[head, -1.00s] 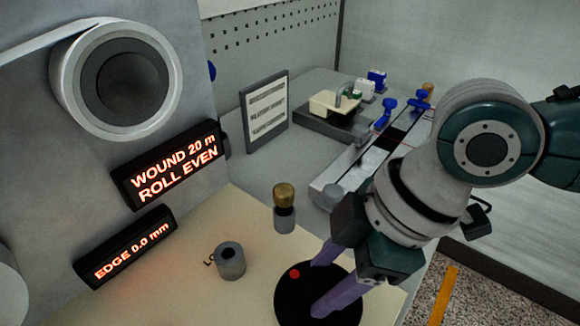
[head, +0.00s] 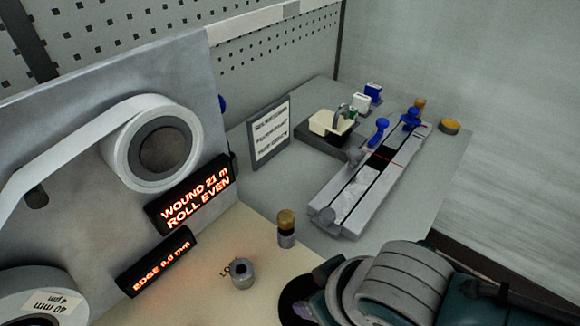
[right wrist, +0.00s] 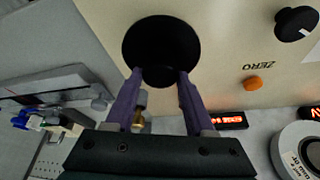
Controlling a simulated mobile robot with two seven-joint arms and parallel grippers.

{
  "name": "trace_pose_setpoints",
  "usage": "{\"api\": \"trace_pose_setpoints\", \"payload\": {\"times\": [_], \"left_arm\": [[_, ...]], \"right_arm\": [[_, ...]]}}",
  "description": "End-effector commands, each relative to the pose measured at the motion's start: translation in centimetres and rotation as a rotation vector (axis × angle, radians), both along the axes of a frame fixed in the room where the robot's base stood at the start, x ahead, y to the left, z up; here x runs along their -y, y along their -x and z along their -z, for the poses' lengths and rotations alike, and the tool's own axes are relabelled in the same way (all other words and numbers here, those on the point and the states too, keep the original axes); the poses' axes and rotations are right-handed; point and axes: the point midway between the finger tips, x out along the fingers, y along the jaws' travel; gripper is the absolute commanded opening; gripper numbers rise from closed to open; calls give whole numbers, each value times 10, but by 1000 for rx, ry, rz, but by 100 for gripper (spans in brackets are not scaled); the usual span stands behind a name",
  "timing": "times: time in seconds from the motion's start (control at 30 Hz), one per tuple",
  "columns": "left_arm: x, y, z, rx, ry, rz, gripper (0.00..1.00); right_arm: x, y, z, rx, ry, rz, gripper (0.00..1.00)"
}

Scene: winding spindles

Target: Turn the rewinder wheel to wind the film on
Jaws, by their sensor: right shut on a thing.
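The rewinder wheel is a black disc (right wrist: 160,40) on the cream panel; in the head view only its left edge (head: 291,296) shows beside my right arm. My right gripper (right wrist: 157,76) has its purple fingers at the wheel's near side, shut on part of the wheel; the exact grip is dark and hard to make out. White film (head: 75,140) runs up to the upper roll (head: 150,150) from the lower roll (head: 35,292). The display (head: 195,196) reads "WOUND 21 m ROLL EVEN"; the lower display (head: 157,263) reads "EDGE 0.0 mm". My left gripper is out of view.
A long slotted rail (head: 350,205) with blue knobs lies behind. In the right wrist view, an orange button (right wrist: 252,83) and a black knob (right wrist: 295,22) sit on the panel.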

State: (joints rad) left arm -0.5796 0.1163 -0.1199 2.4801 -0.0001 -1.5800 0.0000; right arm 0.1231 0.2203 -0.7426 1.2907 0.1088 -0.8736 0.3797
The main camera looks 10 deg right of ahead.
Motion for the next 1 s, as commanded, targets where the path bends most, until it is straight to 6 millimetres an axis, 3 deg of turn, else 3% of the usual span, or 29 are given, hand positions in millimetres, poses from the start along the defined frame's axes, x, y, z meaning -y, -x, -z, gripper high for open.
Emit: {"api": "trace_pose_setpoints", "payload": {"times": [0.13, 0.5, 1.0], "left_arm": [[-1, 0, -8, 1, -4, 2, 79], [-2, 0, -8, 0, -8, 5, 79], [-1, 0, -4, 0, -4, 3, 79]], "right_arm": [[-4, 1, -2, -2, -7, 140, 0], [-5, 1, 0, -2, -6, 449, 0], [-5, 0, 0, 1, -2, 637, 0]]}}
